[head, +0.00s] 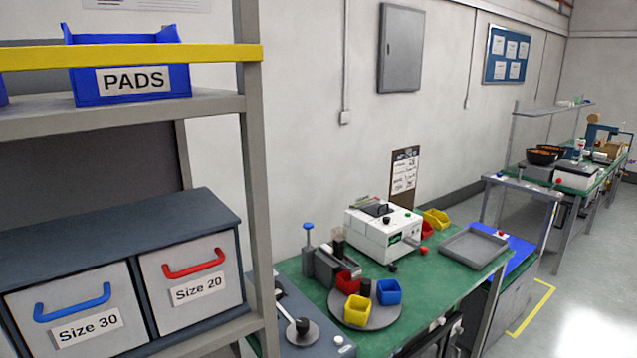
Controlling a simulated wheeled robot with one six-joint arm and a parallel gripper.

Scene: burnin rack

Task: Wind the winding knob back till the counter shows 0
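My gripper is not in view. A white bench machine (384,232) stands on the green bench top, with dark parts on its top and a small green patch (413,237) on its front that may be a display; I cannot read any number. A small black knob (393,266) and a red knob (421,251) show by its front. I cannot tell which of these is the winding knob.
A shelf rack (255,150) fills the left, with a blue PADS bin (130,82) and drawers marked Size 30 (75,308) and Size 20 (193,282). A round tray (378,318) holds coloured bins. A grey tray (473,247) sits farther along. Floor at right is clear.

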